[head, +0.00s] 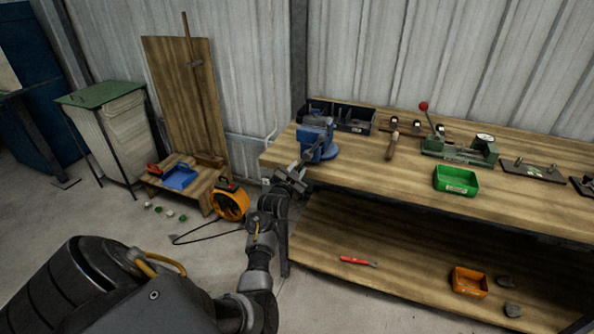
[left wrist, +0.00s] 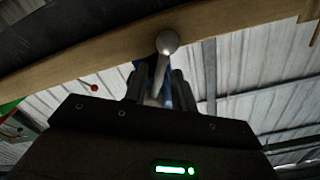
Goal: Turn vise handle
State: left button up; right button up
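The blue vise (head: 318,143) is mounted at the left front corner of the workbench. Its grey handle bar reaches out toward my left gripper (head: 293,176), which is at the vise's front, just off the bench edge. In the left wrist view the handle's round knob (left wrist: 167,42) shows, with the bar running down between the two dark fingers (left wrist: 160,88). The fingers lie on both sides of the bar; whether they press on it is not clear. My right gripper is not in view.
The workbench (head: 400,180) holds a green bin (head: 456,180), a wooden-handled tool (head: 392,146), a black organiser (head: 352,118) and a green press (head: 460,148). A lower shelf holds a red tool (head: 358,261) and an orange bin (head: 469,282). An orange reel (head: 231,203) stands left of my arm.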

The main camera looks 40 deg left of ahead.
pick_arm(q)
grip_shut()
notch_tip(320, 180, up, 7)
jog(key=a+m+p, duration=0.1)
jog(key=m+p, duration=0.5)
jog(key=m, duration=1.1)
jog(key=shift+s+a+m, duration=0.35)
jog(key=shift+a+m, duration=0.05)
dwell(0.3)
